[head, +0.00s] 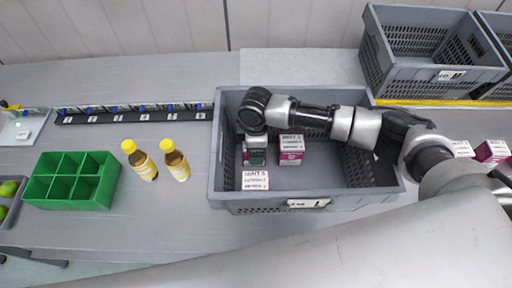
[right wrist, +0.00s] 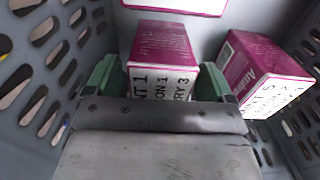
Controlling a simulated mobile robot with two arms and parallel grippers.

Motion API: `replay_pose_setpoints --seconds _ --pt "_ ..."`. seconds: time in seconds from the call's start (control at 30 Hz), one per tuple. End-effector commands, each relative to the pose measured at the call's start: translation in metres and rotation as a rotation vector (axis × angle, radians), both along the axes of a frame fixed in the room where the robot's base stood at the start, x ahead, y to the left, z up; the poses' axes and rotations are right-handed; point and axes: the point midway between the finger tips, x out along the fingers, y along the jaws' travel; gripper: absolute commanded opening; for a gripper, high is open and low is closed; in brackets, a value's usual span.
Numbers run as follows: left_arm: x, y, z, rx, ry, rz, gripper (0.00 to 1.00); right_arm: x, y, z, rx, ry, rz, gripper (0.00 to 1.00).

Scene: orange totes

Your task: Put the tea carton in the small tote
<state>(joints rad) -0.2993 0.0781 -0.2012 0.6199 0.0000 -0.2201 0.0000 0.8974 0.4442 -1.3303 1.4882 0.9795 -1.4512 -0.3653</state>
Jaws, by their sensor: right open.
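Magenta cartons with white printed labels lie in the large grey tote (head: 222,150) in the middle of the bench. One carton (head: 291,150) is right of my right gripper (head: 256,158), and another (head: 255,181) is just in front of it. In the right wrist view a carton (right wrist: 163,45) sits between the green fingers of my right gripper (right wrist: 158,76), which are open. A second carton (right wrist: 262,70) lies to its right. I cannot tell whether the fingers touch the carton. The small tote cannot be identified for certain. My left gripper is not in view.
A grey tote marked M (head: 420,72) and another tote (head: 497,35) stand at the back right. More cartons (head: 490,151) are at the right edge. Two yellow-capped bottles (head: 175,160), a green divided box (head: 72,181) and a fruit bin (head: 8,200) stand left.

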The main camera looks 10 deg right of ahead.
Motion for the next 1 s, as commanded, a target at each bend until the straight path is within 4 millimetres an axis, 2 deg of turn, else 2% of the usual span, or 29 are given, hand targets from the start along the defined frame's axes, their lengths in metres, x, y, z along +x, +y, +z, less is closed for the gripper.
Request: replay_pose_setpoints --seconds 0.3,0.5,0.63,1.0 --pt "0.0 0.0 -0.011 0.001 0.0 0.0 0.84 0.001 0.0 0.068 0.002 -0.005 0.002 0.84" --pt "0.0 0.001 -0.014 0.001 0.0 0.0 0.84 0.0 0.0 0.096 0.002 -0.002 0.001 0.84" --pt "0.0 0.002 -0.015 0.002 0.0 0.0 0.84 0.0 0.0 0.103 0.001 -0.002 0.001 0.84" --pt "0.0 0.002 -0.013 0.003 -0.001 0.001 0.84 0.0 0.0 0.106 0.0 -0.001 0.001 0.84"
